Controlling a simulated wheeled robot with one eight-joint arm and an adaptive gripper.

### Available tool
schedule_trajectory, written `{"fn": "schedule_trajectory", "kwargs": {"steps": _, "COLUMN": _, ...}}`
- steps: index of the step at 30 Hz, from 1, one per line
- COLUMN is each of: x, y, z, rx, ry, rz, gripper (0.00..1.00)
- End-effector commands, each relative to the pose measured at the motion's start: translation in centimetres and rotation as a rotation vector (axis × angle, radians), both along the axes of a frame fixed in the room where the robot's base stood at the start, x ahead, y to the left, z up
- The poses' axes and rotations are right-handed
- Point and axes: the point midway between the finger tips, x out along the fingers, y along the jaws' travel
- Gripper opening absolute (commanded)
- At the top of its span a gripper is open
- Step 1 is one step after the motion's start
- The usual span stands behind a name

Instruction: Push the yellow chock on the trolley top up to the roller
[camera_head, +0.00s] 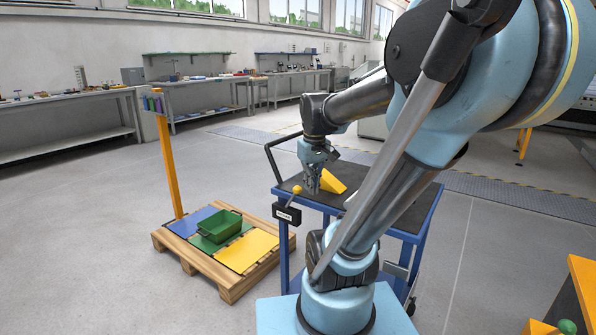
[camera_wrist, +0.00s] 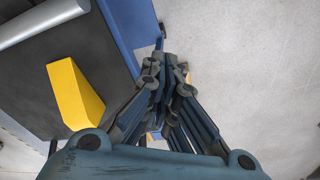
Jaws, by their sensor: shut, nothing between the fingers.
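The yellow chock (camera_head: 333,182) is a wedge on the dark trolley top (camera_head: 352,172). In the wrist view the chock (camera_wrist: 75,93) lies left of my gripper (camera_wrist: 166,70), with a gap between them. My gripper (camera_head: 313,187) is shut and empty, just left of the chock in the head view, near the trolley's left edge. A light grey cylinder, the roller (camera_wrist: 38,20), shows at the top left of the wrist view, apart from the chock. In the head view my arm covers part of the trolley top, and I cannot make out the roller there.
The blue-framed trolley has a black handle (camera_head: 272,155), a yellow knob (camera_head: 297,190) and a black label box (camera_head: 287,214) at its left side. A wooden pallet (camera_head: 232,287) with coloured mats and a green crate (camera_head: 222,225) stands left. Open floor surrounds them.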

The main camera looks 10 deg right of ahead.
Motion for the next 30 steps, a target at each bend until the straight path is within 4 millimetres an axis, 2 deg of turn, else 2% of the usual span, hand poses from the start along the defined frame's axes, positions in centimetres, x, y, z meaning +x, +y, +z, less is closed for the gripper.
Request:
{"fn": "schedule_trajectory", "kwargs": {"steps": 1, "x": 1.3, "y": 0.1, "z": 0.7, "rx": -0.002, "ry": 0.005, "rz": 0.021, "gripper": 0.00}}
{"fn": "schedule_trajectory", "kwargs": {"steps": 6, "x": 5.2, "y": 0.3, "z": 2.6, "rx": -0.010, "ry": 0.023, "rz": 0.093, "gripper": 0.00}}
{"fn": "schedule_trajectory", "kwargs": {"steps": 15, "x": 12.6, "y": 0.9, "z": 4.8, "rx": -0.022, "ry": 0.057, "rz": 0.225, "gripper": 0.00}}
{"fn": "schedule_trajectory", "kwargs": {"steps": 22, "x": 18.5, "y": 1.3, "z": 5.5, "rx": -0.029, "ry": 0.082, "rz": 0.325, "gripper": 0.00}}
{"fn": "schedule_trajectory", "kwargs": {"steps": 30, "x": 25.2, "y": 2.0, "z": 5.2, "rx": -0.032, "ry": 0.109, "rz": 0.438, "gripper": 0.00}}
